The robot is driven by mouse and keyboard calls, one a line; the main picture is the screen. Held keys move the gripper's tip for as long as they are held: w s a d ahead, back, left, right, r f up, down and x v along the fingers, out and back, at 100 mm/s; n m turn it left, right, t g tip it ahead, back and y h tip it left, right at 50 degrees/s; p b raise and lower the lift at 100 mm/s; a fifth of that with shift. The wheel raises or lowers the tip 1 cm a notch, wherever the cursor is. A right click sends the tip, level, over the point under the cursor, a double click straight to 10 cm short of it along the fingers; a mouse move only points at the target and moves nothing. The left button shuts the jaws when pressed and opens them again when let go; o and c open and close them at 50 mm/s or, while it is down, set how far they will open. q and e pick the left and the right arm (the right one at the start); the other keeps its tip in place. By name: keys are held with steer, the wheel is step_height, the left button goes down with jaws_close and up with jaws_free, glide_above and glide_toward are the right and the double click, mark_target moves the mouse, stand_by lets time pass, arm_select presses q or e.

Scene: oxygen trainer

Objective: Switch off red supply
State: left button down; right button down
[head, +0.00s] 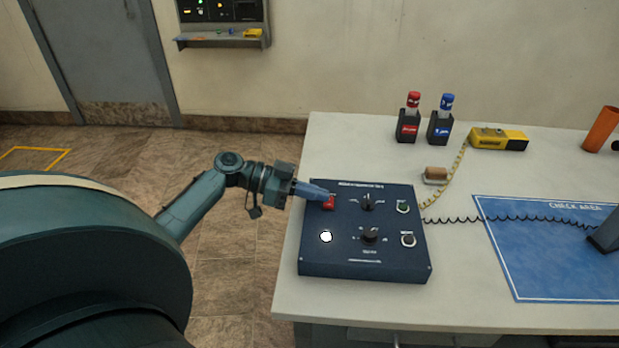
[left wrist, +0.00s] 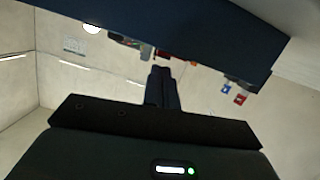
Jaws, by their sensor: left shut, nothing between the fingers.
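The dark blue control panel (head: 345,262) lies on the table. Its red switch (head: 328,203) is at the upper left of the panel, partly covered by my gripper. My left gripper (head: 325,193) is shut and empty, with its tips at the red switch; I cannot tell whether they touch it. In the left wrist view the closed fingers (left wrist: 162,80) point at the panel's edge, with a red part (left wrist: 160,54) just beyond them. The switch's position cannot be read. A white round lamp (head: 326,237) is bright below the switch.
The panel also has two dark knobs (head: 368,203) and two round buttons (head: 408,240). A red and a blue bottle (head: 446,104) stand in black holders behind it. A yellow meter (head: 497,139) and a blue mat (head: 540,270) are to the right. A coiled cord runs across the mat.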

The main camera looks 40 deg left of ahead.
arm_select(q)
steer(key=shift+f, duration=0.25)
arm_select(e)
steer(key=shift+r, duration=0.15)
arm_select(q)
steer(key=shift+d+f+b, duration=0.1)
steer(key=shift+f+b, duration=0.35)
steer(key=shift+b, duration=0.4)
steer(key=shift+s+f+m+b, duration=0.1)
steer(key=shift+f+m+b, duration=0.25)
steer(key=shift+b, duration=0.4)
steer(key=shift+r, duration=0.45)
arm_select(e)
steer(key=shift+w+a+f+m+t, duration=0.1)
steer(key=shift+w+f+m+t, duration=0.2)
steer(key=shift+f, duration=0.2)
arm_select(q)
steer(key=shift+p, duration=0.3)
